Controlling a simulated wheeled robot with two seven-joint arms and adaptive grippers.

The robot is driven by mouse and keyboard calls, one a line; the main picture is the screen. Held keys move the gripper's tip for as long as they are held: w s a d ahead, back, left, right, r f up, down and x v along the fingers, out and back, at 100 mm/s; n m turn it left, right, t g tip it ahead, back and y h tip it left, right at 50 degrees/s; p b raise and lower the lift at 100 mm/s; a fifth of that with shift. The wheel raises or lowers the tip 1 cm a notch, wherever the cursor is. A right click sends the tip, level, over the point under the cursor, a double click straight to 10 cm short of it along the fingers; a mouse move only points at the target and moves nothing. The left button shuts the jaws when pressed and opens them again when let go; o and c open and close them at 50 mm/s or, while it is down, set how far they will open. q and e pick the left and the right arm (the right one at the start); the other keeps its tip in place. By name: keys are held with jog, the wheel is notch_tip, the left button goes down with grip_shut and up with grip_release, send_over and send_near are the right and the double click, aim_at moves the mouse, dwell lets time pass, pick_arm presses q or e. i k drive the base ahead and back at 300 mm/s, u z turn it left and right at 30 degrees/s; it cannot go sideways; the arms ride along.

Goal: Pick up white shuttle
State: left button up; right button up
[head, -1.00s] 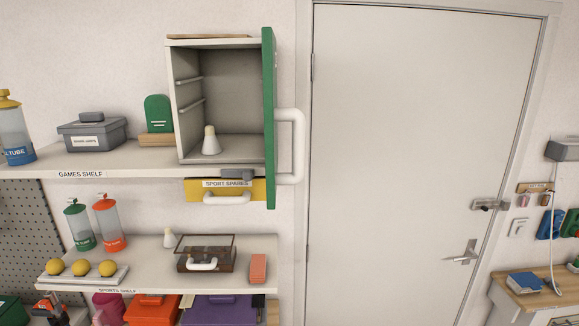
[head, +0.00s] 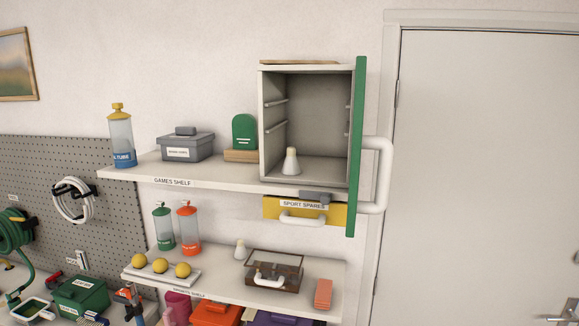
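A white shuttle (head: 291,161) stands upright on the floor of an open cabinet (head: 308,178) on the games shelf. Neither of my grippers shows in the head view.
The games shelf (head: 130,177) also holds a blue tube, a grey box and a green item. The sports shelf (head: 330,268) holds green and orange tubes, yellow balls on a tray and an orange block. A yellow drawer (head: 338,213) hangs under the cabinet. A white door (head: 480,170) stands at right.

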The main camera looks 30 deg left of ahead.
aim_at(241, 252)
jog(key=u, duration=1.35)
jog(key=k, duration=0.1)
